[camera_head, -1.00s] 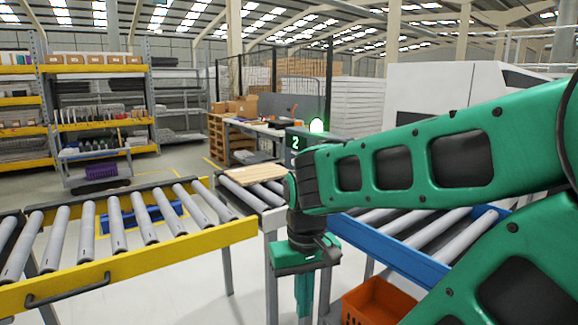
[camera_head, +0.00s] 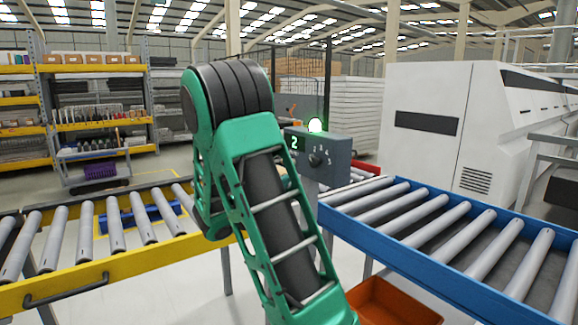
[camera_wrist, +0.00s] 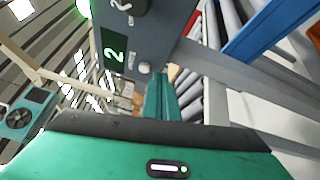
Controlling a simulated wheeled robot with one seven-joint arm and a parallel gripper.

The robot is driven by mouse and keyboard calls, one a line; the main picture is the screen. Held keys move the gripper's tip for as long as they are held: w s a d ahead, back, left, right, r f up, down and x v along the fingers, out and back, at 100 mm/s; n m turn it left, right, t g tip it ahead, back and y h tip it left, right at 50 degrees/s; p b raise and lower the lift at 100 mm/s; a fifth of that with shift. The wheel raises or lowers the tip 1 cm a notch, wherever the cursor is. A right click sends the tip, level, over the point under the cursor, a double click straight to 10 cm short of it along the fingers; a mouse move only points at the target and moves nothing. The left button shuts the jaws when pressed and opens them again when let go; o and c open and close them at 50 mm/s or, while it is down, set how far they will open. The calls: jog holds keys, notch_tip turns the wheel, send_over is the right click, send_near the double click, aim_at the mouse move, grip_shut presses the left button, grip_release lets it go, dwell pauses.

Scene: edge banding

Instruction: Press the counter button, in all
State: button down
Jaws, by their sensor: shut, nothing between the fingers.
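The grey counter box (camera_head: 322,156) stands on a post between the conveyors. Its display (camera_head: 294,143) shows a green 2, and a dark dial (camera_head: 317,160) with numbers sits beside it. A green lamp (camera_head: 316,125) glows on top. In the wrist view the box face (camera_wrist: 168,35) is close, with the lit 2 (camera_wrist: 114,55) and a small round pale button (camera_wrist: 144,68) beside small lettering. My gripper (camera_wrist: 162,78) is shut and empty, its green fingers pointing at the box just beside the button. I cannot tell whether they touch it. In the head view my arm hides the gripper.
A yellow-framed roller conveyor (camera_head: 135,263) is at left and a blue-framed one (camera_head: 400,250) at right. An orange crate (camera_head: 395,302) sits low between them. A white machine (camera_head: 430,125) stands behind at right. Shelving (camera_head: 100,125) is at back left.

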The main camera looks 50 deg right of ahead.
aim_at(293, 162)
jog(key=w+a+r+n+t, duration=0.2)
jog(key=w+a+n+t, duration=0.2)
jog(key=w+n+t, duration=0.1)
jog(key=shift+w+r+n, duration=0.25)
jog(key=shift+w+n, duration=0.45)
jog(key=shift+w, duration=0.55)
jog(key=shift+d, duration=0.1)
jog(key=s+d, duration=0.2)
jog(key=d, duration=0.6)
jog(key=shift+d, duration=0.25)
jog(key=shift+s+d, duration=0.1)
dwell(0.8)
jog(key=shift+s+d, duration=0.1)
jog(key=shift+d, duration=0.15)
jog(key=shift+s+d, duration=0.1)
jog(key=shift+d, duration=0.45)
dwell(0.8)
jog(key=shift+a, duration=0.1)
jog(key=shift+w+a, duration=0.2)
jog(key=shift+a, duration=0.65)
